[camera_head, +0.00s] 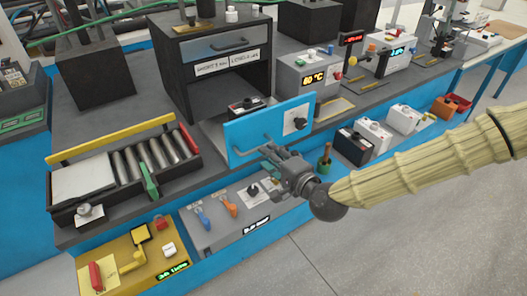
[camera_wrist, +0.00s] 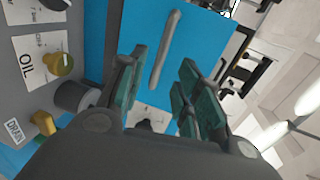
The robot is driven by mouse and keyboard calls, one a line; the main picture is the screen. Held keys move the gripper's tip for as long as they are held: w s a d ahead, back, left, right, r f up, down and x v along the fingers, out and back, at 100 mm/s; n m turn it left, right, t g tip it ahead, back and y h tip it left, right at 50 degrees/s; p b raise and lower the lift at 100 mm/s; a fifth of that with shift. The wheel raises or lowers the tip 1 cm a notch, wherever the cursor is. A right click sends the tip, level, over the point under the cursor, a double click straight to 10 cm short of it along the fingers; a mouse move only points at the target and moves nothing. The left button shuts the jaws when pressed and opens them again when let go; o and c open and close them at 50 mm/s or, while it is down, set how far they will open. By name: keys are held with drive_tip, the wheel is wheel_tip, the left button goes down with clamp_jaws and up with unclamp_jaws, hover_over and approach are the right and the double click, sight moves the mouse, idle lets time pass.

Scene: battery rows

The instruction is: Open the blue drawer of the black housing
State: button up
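The black housing (camera_head: 215,70) stands on the dark bench in the head view, with a dark opening in its front. The blue drawer (camera_head: 262,128) stands out in front of this opening, with a grey side visible behind its blue front. A grey bar handle (camera_head: 250,154) is on the blue front, and it also shows in the wrist view (camera_wrist: 168,40). My gripper (camera_head: 270,158) is close to the handle. In the wrist view its teal-padded fingers (camera_wrist: 162,72) are apart, with the handle's near end between or just beyond them. Contact cannot be told.
A roller tray (camera_head: 125,170) with a yellow bar is at the left. A grey control panel (camera_head: 240,210) with levers and a yellow panel (camera_head: 130,262) are below. The floor at the front right is clear.

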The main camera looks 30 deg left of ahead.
drive_tip(key=shift+v, duration=2.75)
drive_tip(key=shift+f, duration=0.1)
drive_tip(key=s+d+f+n+g+h, duration=0.1)
drive_tip(key=s+d+f+h, duration=0.1)
drive_tip(key=s+d+f, duration=0.5)
drive_tip(key=d+f+n+g+h, duration=0.1)
drive_tip(key=d+f+g+h, duration=0.15)
drive_tip(key=d+f, duration=0.6)
drive_tip(key=s+d+f+n+g+h, duration=0.1)
drive_tip(key=s+d+f+h, duration=0.25)
drive_tip(key=f, duration=0.85)
drive_tip(key=s+d+f+g+h, duration=0.1)
drive_tip(key=s+d+f+h, duration=0.1)
drive_tip(key=s+d, duration=0.3)
drive_tip(key=s+d+f+n+g+h, duration=0.1)
drive_tip(key=s+d+f, duration=0.3)
drive_tip(key=d, duration=0.7)
drive_tip(key=s+d+f+n+g+h, duration=0.1)
drive_tip(key=s+d+f+h, duration=0.1)
drive_tip(key=s+d, duration=0.3)
drive_tip(key=d+f, duration=0.1)
drive_tip(key=d, duration=0.3)
drive_tip(key=shift+s+h, duration=0.3)
drive_tip(key=shift+a+f, duration=0.1)
